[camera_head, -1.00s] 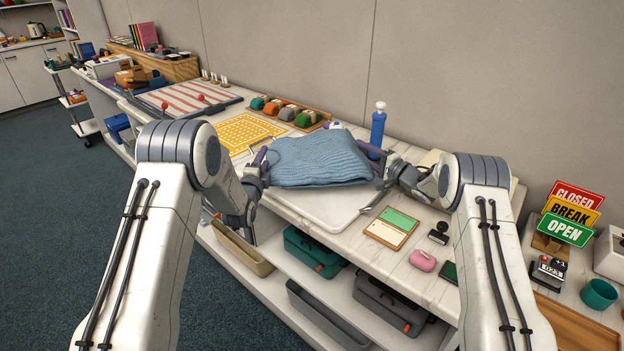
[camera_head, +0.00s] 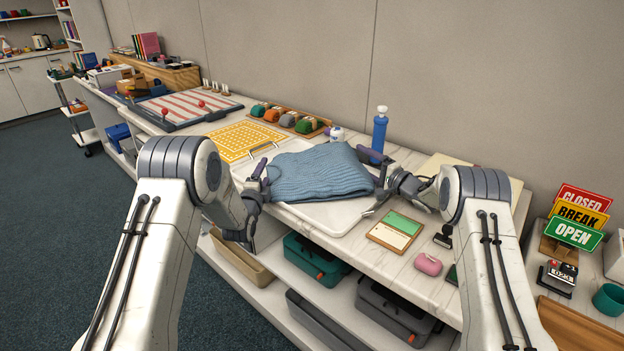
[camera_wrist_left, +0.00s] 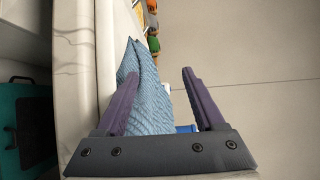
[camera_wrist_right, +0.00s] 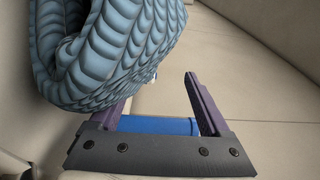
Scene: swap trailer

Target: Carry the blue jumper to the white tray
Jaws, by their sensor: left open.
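The blue knitted jumper (camera_head: 318,172) is folded and lies on the white tray (camera_head: 335,230), covering much of it. My left gripper (camera_head: 258,190) is open at the jumper's left edge; in the left wrist view the jumper (camera_wrist_left: 150,100) shows beyond and between the parted fingers (camera_wrist_left: 160,100). My right gripper (camera_head: 379,190) is beside the jumper's right edge. In the right wrist view its fingers (camera_wrist_right: 160,105) are apart, and the thick jumper edge (camera_wrist_right: 110,55) is close by the left finger, partly hiding it. I cannot tell whether they touch.
A blue bottle (camera_head: 379,135) stands just behind the jumper's right side. A yellow grid mat (camera_head: 245,140) lies at the left. A green and cream card (camera_head: 397,232), a stamp (camera_head: 443,236) and a pink object (camera_head: 428,264) lie at the right. A wall closes the back.

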